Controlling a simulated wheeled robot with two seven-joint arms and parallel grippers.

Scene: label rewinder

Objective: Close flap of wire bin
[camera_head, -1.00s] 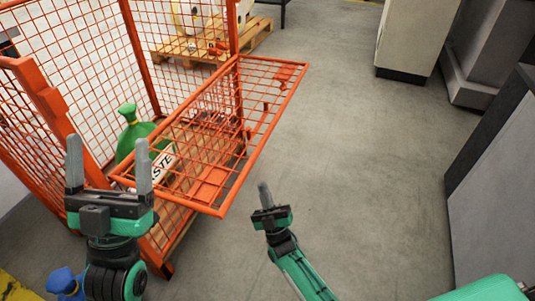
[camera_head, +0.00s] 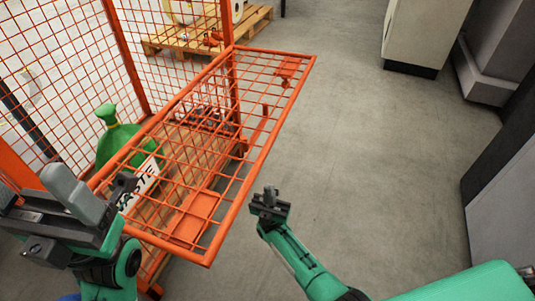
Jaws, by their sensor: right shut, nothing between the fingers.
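The orange wire bin (camera_head: 128,52) stands at the left, and its mesh flap (camera_head: 262,150) is folded down outward, lying roughly level over the front. A green tied sack (camera_head: 118,135) and a white sign reading "...STE" (camera_head: 142,185) show inside and behind the mesh. My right gripper (camera_head: 270,192) is shut and empty, to the right of the flap's outer edge and apart from it in the picture. My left gripper (camera_head: 85,195) is at the lower left, close to the flap's near left corner, with its fingers apart. Whether it touches the flap I cannot tell.
A wooden pallet (camera_head: 170,38) with goods stands behind the bin. A pale cabinet (camera_head: 425,32) is at the back right, and a dark-topped grey unit (camera_head: 505,190) stands at the right. The grey floor (camera_head: 370,150) between them is clear.

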